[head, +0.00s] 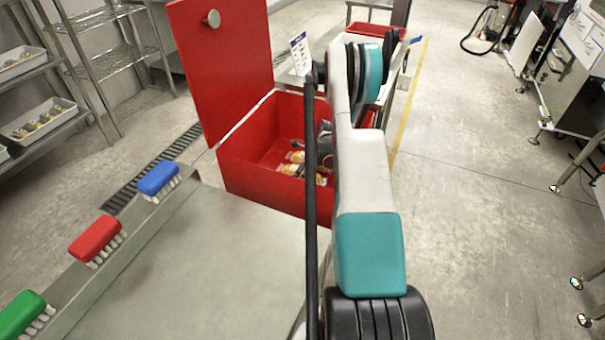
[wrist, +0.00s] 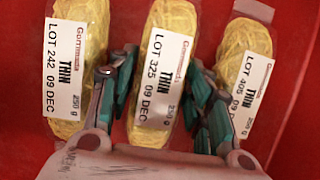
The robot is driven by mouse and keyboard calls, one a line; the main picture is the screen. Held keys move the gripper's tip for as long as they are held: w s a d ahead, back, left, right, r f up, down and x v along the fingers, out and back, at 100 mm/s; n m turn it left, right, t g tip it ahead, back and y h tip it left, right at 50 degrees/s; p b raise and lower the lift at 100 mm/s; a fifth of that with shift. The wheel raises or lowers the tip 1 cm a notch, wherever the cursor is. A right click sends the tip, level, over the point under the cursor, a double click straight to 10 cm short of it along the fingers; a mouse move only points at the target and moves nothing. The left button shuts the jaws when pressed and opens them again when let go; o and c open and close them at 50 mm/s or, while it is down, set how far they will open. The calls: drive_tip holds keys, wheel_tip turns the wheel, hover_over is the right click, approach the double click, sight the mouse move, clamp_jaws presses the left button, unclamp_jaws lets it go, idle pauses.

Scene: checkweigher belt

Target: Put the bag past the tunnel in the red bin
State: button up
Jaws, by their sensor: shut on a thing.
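The red bin (head: 255,185) stands with its lid (head: 222,60) raised, just beyond the metal table. My gripper (wrist: 160,78) is inside it, shut on the middle bag of yellow pasta (wrist: 165,50), labelled LOT 325. A second bag, LOT 242 (wrist: 78,60), lies left of the fingers, and a third, LOT 405 (wrist: 245,75), lies to the right. Bags (head: 292,168) also show on the bin floor in the head view, where my arm partly hides the gripper. I cannot tell whether the held bag touches the floor. I cannot make out a tunnel.
A steel table (head: 205,270) fills the foreground. Blue (head: 158,179), red (head: 95,237) and green (head: 22,313) brushes sit along its left ledge. A small sign (head: 300,54) and another red container (head: 374,30) are behind the bin.

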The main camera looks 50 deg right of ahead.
drive_tip(key=o, duration=1.3)
drive_tip(key=shift+o, duration=0.2)
drive_tip(key=p+v, duration=0.4)
drive_tip(key=v, duration=0.8)
drive_tip(key=shift+r, duration=0.1)
